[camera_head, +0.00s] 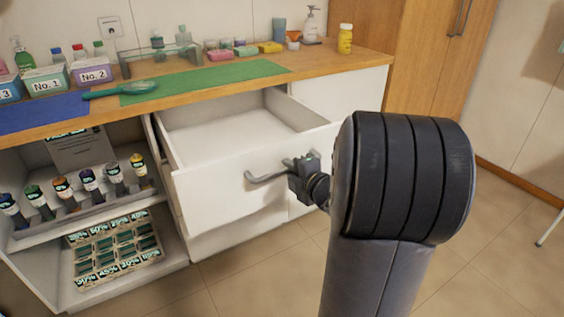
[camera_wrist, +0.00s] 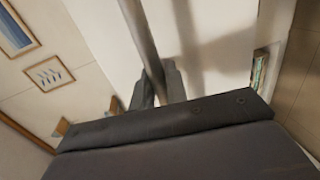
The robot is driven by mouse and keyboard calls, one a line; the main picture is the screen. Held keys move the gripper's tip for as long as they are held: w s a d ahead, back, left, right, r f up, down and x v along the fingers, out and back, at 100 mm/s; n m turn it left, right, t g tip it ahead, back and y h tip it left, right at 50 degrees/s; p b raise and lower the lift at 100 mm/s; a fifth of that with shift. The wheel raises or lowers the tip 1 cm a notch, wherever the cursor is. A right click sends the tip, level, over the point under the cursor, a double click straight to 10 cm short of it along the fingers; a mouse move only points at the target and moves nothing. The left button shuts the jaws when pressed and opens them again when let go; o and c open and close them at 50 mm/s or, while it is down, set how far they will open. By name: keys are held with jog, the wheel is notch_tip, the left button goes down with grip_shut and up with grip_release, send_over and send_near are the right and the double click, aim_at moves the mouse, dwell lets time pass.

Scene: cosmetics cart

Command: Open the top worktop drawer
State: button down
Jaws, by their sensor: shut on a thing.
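The white top drawer (camera_head: 240,176) under the wooden worktop (camera_head: 330,67) is pulled well out, and its empty inside shows in the head view. A grey bar handle (camera_head: 262,178) runs across its front. My gripper (camera_head: 302,172) is at the right part of the handle, shut on it. In the wrist view the handle (camera_wrist: 138,35) runs up from between the fingers of my gripper (camera_wrist: 157,84), with the pale drawer front (camera_wrist: 215,35) behind. The handle's right end is hidden by my gripper.
A green mat (camera_head: 205,80), a blue mat (camera_head: 45,112), labelled bins (camera_head: 95,73) and a yellow bottle (camera_head: 345,39) stand on the worktop. Open shelves at left hold several dropper bottles (camera_head: 90,184) and a tray of boxes (camera_head: 112,250). The tiled floor (camera_head: 265,275) before the drawer is clear.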

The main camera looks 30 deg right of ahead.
jog(key=shift+f+v, duration=0.2)
jog(key=shift+v, duration=0.7)
jog(key=shift+f+v, duration=0.2)
jog(key=shift+v, duration=0.75)
jog(key=shift+f+v, duration=0.15)
jog(key=shift+v, duration=0.75)
jog(key=shift+s, duration=0.1)
jog(key=c, duration=1.5)
grip_release()
jog(key=shift+p+v, duration=1.25)
jog(key=shift+v, duration=4.1)
jog(key=shift+f, duration=0.1)
jog(key=shift+b+x, duration=1.25)
jog(key=shift+x, duration=4.15)
